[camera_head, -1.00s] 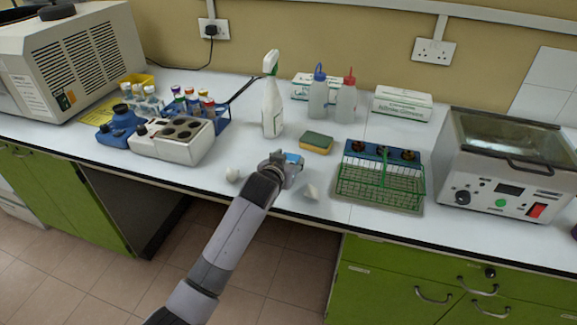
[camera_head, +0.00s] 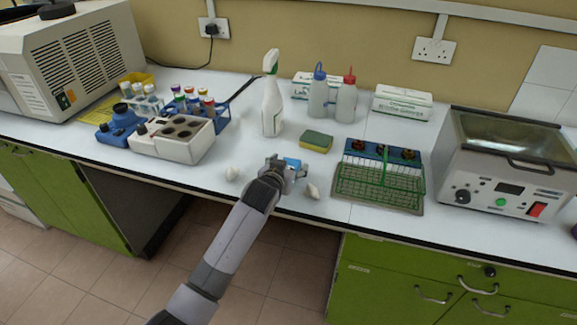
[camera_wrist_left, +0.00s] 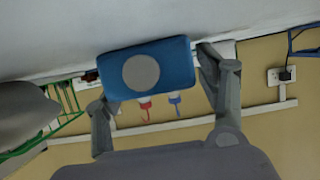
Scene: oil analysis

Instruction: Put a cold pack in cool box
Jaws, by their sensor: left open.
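A blue pack with a grey round patch (camera_wrist_left: 141,72) is between the fingers of my left gripper (camera_wrist_left: 152,78) in the left wrist view. In the head view the blue pack (camera_head: 292,168) shows small at the bench's front, partly hidden by my left gripper (camera_head: 287,165). The left gripper is open, its fingers on either side of the pack. A gap shows at the right finger; I cannot tell if the left finger touches it. No cool box is in view. My right gripper is not in view.
A white stopper-like piece (camera_head: 232,174) and another (camera_head: 312,191) lie beside the gripper. Behind are a sponge (camera_head: 316,141) and a spray bottle (camera_head: 271,106). A green wire rack (camera_head: 380,185) stands right, a white tube-holder block (camera_head: 172,141) left.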

